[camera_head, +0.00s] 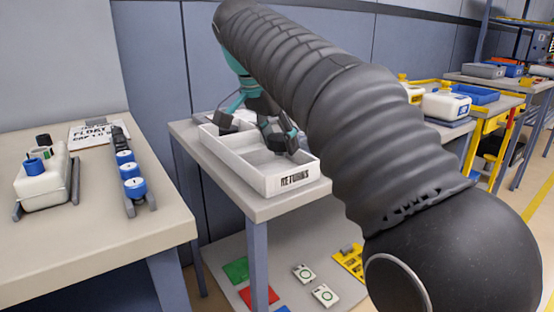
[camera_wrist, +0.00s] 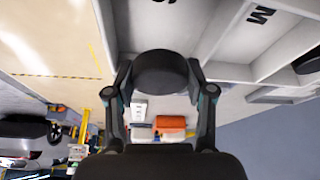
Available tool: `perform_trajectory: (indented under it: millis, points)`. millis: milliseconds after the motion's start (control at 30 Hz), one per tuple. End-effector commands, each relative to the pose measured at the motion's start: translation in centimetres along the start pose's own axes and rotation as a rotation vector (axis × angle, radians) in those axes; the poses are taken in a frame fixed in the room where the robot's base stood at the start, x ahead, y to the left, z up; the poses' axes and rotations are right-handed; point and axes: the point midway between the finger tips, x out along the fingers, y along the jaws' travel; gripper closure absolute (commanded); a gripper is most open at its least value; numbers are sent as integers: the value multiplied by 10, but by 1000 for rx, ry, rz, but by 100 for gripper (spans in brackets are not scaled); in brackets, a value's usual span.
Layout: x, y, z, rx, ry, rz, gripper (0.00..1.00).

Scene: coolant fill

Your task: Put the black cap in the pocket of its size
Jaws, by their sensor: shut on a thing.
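My gripper (camera_wrist: 160,78) is shut on the black cap (camera_wrist: 160,70), a round dark disc held between its two fingers in the wrist view. The wrist view shows the tray's pale pockets (camera_wrist: 222,60), with a letter M and part of what looks like an S. The cap appears in front of the pocket walls; I cannot tell its height above them.
A dark round thing (camera_wrist: 309,60) shows at the wrist view's right edge. My arm hides much of the head view's middle.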

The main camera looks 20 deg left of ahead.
Motion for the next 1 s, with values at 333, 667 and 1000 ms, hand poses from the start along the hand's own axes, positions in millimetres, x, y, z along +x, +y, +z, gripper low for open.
perform_trajectory:
  millis: [333, 667, 1000]
  points:
    - [32, -3, 18, -2, -1, 1, 74]
    - [38, -3, 20, -1, 0, -1, 74]
    - [40, -3, 21, -1, 0, -1, 21]
